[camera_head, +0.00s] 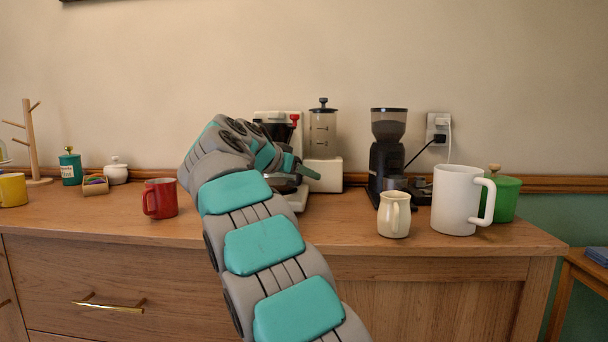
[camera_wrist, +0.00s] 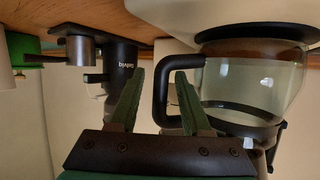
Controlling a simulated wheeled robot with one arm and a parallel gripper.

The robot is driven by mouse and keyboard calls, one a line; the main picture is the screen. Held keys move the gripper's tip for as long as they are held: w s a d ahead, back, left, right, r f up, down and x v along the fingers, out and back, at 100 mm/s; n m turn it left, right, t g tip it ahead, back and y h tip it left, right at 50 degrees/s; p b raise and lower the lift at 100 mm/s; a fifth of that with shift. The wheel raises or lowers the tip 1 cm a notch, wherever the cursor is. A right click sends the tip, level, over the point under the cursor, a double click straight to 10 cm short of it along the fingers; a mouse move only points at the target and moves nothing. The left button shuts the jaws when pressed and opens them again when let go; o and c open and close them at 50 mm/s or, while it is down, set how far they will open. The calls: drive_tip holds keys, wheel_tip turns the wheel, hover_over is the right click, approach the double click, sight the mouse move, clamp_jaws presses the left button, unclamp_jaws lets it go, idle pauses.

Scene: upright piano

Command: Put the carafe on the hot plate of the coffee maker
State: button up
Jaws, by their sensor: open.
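The coffee maker (camera_head: 325,176), with a clear tank and a red part, stands at the back of the counter, partly hidden by my arm. The wrist view is upside down. It shows the glass carafe (camera_wrist: 245,85) with its black handle (camera_wrist: 160,95). The carafe's base is at the round black hot plate (camera_wrist: 250,33) and appears to rest on it. My gripper (camera_wrist: 160,72) is open. Its fingers show on either side of the handle's upright part; I cannot tell whether they touch it. In the head view the carafe is mostly hidden behind my gripper.
A black grinder (camera_head: 387,155) stands right of the coffee maker, with a cream jug (camera_head: 394,215), white mug (camera_head: 457,200) and green pot (camera_head: 505,198) nearby. A red mug (camera_head: 161,198) stands left of my arm. The counter's front left is clear.

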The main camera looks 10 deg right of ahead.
drive_tip(key=shift+r, duration=0.15)
drive_tip(key=v, duration=1.2)
